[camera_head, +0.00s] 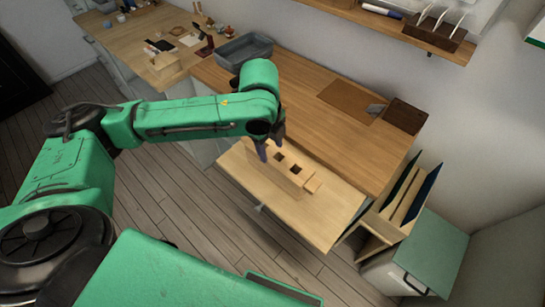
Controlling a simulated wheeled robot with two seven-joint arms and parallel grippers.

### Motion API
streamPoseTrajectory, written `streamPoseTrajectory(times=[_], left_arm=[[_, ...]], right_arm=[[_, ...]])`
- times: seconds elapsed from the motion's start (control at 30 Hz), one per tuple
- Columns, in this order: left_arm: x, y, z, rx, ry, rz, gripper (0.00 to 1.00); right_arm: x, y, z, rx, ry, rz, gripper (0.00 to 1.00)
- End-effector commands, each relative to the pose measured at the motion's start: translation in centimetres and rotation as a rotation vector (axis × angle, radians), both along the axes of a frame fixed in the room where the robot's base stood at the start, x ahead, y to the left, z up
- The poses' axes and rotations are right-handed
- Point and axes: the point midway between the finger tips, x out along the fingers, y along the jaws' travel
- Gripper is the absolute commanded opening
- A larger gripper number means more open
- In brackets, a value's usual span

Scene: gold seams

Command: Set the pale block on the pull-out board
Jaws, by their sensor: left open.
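The pull-out board (325,218) sticks out, light wood, below the front edge of the wooden worktop. A pale wooden block (292,172) with dark square openings in its top lies on the board. A small pale piece (313,185) sits at its right end; I cannot tell whether it is separate. My left gripper (269,147) is open, pointing down at the block's left end, and partly covers it. I cannot tell whether its fingers touch the block. My right gripper is not in view.
The worktop (300,105) holds a grey tray (244,50), a brown mat (345,97) and a dark brown box (405,116). A rack with upright boards (397,198) and a green-topped cabinet (433,250) stand at right. The board's front right is clear.

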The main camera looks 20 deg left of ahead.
Motion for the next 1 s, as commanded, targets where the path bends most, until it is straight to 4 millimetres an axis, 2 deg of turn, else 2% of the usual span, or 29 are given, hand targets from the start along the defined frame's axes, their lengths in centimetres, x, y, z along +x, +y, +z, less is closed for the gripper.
streamPoseTrajectory(times=[0.13, 0.2, 0.33, 0.8, 0.87, 1.0], left_arm=[[-0.4, 0.2, 3.7, 0.0, -0.003, -0.002, 0.59], [-0.6, 0.2, 4.8, 0.0, -0.001, -0.001, 0.59], [-0.8, 0.3, 5.8, 0.0, 0.001, -0.001, 0.59], [-0.8, 0.1, 5.7, -0.003, 0.001, 0.0, 0.59], [-0.8, -0.6, 5.2, -0.017, -0.003, 0.004, 0.59], [-1.3, -4.6, 3.1, -0.138, -0.033, 0.071, 0.59]], right_arm=[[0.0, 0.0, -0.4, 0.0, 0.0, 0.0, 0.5], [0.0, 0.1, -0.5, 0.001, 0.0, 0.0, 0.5], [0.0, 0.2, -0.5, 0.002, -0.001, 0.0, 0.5], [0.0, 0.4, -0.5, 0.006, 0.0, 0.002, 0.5], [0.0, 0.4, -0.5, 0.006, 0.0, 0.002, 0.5], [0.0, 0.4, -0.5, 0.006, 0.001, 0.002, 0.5]])
